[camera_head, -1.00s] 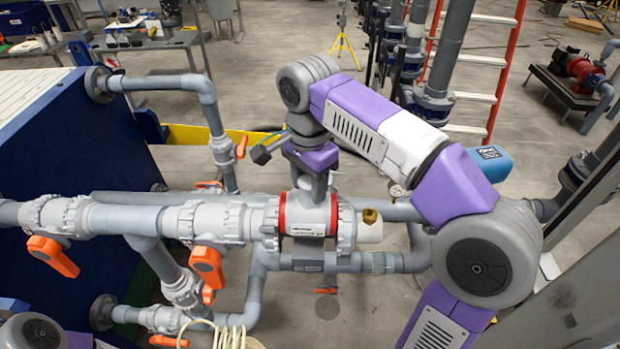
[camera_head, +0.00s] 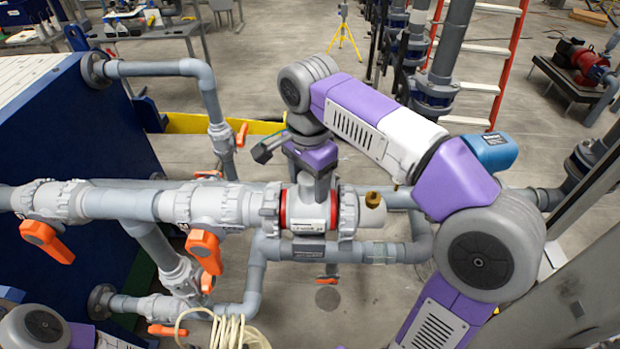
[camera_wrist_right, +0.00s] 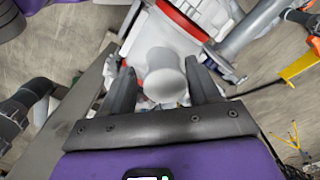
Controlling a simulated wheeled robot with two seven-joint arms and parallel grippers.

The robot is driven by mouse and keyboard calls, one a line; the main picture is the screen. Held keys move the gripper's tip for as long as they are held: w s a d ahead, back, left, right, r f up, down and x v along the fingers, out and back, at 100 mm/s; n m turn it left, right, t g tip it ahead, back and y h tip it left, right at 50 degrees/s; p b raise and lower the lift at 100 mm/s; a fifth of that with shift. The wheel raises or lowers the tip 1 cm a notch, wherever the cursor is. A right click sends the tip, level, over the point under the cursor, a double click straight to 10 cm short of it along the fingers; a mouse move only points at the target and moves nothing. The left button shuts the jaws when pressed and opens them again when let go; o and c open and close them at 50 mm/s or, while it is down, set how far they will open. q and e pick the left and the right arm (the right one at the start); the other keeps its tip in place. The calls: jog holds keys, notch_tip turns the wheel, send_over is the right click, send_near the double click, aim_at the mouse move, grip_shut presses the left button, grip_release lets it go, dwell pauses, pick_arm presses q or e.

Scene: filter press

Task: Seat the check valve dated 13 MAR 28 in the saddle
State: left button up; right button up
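The check valve (camera_head: 308,208), a grey body with red rings at both ends and a white label, is upright in the gap of the pipe line. The label is too small to read surely. My right gripper (camera_head: 316,182) points down from above, its fingers around the valve's grey top stub (camera_wrist_right: 166,82), and holds it. The saddle (camera_head: 298,249) is a grey block below the valve. Whether the valve touches it is hidden. My left gripper is out of view.
Ribbed union nuts (camera_head: 267,207) stand close on both sides of the valve. Valves with orange handles (camera_head: 204,250) are on the left. A brass fitting (camera_head: 373,200) is just right. A coiled cream hose (camera_head: 230,333) is in front.

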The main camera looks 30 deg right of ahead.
jog(key=shift+o, duration=0.9)
notch_tip(320, 180, up, 8)
jog(key=shift+f+p, duration=0.25)
jog(key=shift+p, duration=0.65)
